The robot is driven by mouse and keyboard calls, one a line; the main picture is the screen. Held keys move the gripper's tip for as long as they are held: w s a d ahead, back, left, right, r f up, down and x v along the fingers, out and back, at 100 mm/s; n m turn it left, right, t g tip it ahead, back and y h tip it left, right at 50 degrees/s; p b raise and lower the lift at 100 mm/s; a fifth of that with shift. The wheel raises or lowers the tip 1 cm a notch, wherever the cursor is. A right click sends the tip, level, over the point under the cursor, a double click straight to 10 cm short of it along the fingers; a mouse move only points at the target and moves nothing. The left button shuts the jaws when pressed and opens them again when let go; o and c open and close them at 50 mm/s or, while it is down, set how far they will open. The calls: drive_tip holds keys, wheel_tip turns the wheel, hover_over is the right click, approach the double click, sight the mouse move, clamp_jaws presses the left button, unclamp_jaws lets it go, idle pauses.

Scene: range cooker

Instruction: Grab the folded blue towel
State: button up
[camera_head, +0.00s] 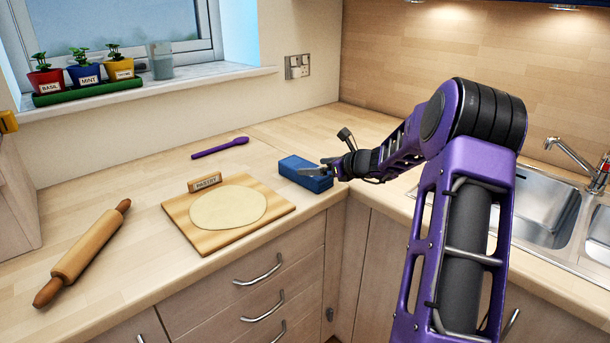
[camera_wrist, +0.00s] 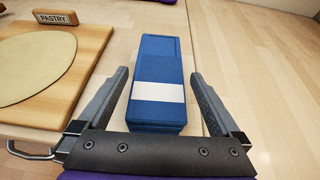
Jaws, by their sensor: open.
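The folded blue towel (camera_head: 293,165) lies on the worktop near the inner corner of the counter. In the wrist view the towel (camera_wrist: 157,60) is a long blue block with a white band across it. My gripper (camera_head: 318,170) is over the near end of the towel in the head view. In the wrist view my gripper (camera_wrist: 158,76) is open, with one finger on each side of the towel. Gaps show between the fingers and the towel's sides. I cannot tell how far the fingertips are above the worktop.
A board (camera_head: 178,210) with rolled pastry (camera_head: 228,207) and a pastry label (camera_head: 204,182) lies left of the towel. A sink (camera_head: 540,205) is at right.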

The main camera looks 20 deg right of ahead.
drive_tip(key=x, duration=0.3)
drive_tip(key=shift+w+a+f, duration=0.2)
drive_tip(key=shift+f, duration=0.1)
drive_tip(key=c, duration=1.1)
drive_tip(key=shift+r, duration=0.15)
